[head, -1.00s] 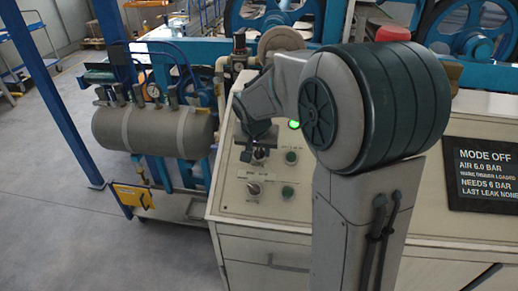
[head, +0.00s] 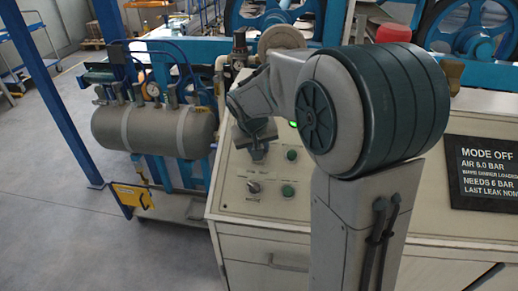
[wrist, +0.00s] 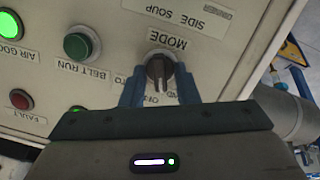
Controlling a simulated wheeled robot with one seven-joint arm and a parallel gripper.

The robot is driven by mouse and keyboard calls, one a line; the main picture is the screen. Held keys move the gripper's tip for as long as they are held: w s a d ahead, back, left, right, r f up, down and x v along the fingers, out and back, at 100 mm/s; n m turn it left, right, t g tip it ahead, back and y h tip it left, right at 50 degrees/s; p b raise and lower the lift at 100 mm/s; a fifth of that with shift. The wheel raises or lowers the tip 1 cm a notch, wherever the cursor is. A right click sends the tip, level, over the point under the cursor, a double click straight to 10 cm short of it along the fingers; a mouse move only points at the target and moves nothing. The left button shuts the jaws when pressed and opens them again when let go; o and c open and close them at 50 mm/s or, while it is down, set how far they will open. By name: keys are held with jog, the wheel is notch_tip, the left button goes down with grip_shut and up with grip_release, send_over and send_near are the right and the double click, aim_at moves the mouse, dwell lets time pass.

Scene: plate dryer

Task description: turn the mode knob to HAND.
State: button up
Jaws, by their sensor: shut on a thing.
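The mode knob (wrist: 158,70) is a dark round knob with a ridge on the cream control panel, seen upside down in the wrist view. The MODE label stands above it in that picture, and an OFF mark is partly seen below it. My gripper (wrist: 159,88) is shut on the knob, one blue finger on each side. In the head view my gripper (head: 257,150) is at the upper left of the panel and hides the knob. The HAND mark is partly covered by a finger. The display (head: 483,172) reads MODE OFF.
A green button (wrist: 82,43) marked BELT RUN is close beside the knob, with a red FAULT button (wrist: 21,99) farther left. A second knob (head: 253,187) and green button (head: 288,191) sit lower on the panel. A grey air tank (head: 150,130) stands to the left.

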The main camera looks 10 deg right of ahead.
jog(key=shift+a+n+h+b, duration=0.1)
jog(key=shift+n+h+b, duration=0.2)
jog(key=shift+n, duration=1.9)
jog(key=o, duration=0.6)
jog(key=shift+o, duration=0.2)
jog(key=v, duration=1.4)
jog(key=shift+s+a+f, duration=0.1)
jog(key=shift+s, duration=0.05)
